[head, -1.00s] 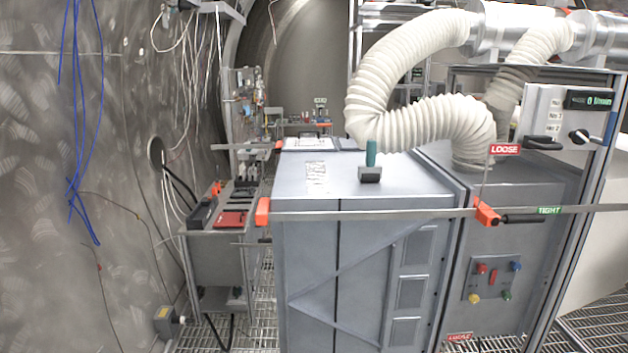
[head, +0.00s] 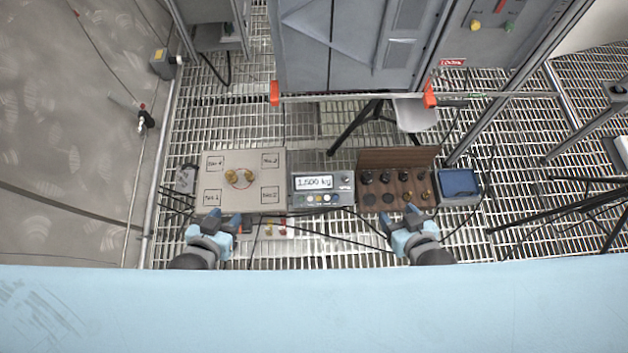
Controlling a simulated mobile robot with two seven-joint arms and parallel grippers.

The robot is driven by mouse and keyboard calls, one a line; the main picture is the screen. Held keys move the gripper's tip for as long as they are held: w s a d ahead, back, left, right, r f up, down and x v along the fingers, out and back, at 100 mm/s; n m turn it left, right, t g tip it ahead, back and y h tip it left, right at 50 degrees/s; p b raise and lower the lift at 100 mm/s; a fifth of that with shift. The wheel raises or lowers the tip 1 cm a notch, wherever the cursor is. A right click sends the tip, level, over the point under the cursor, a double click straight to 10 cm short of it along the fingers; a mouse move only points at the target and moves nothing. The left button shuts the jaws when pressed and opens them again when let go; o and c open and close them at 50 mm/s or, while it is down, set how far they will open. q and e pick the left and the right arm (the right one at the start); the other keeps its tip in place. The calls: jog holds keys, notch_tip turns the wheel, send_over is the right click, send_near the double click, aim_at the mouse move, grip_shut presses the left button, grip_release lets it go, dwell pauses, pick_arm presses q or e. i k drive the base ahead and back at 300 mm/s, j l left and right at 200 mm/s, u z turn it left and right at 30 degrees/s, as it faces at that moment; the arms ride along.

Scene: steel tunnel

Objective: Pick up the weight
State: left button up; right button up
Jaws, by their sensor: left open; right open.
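Brass weights (head: 231,176) stand on a tan board with labelled squares (head: 215,160), at the left. More small weights, dark and brass (head: 404,176), stand in a brown wooden holder (head: 375,157) at the right. A scale (head: 321,198) between them reads 1.500 kg. My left gripper (head: 222,222) is open, at the near edge of the tan board, apart from the brass weights. My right gripper (head: 411,219) is open, at the near edge of the wooden holder. I see nothing in either gripper.
A blue box (head: 459,186) sits right of the holder. Cables run around the equipment over the grated floor (head: 300,256). A grey cabinet (head: 335,45) with a rail stands behind. Black stand legs (head: 355,127) are between cabinet and scale.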

aim_at(249, 175)
jog(key=u, duration=0.75)
jog(key=i+j+u, duration=0.65)
jog(key=i+j, duration=0.2)
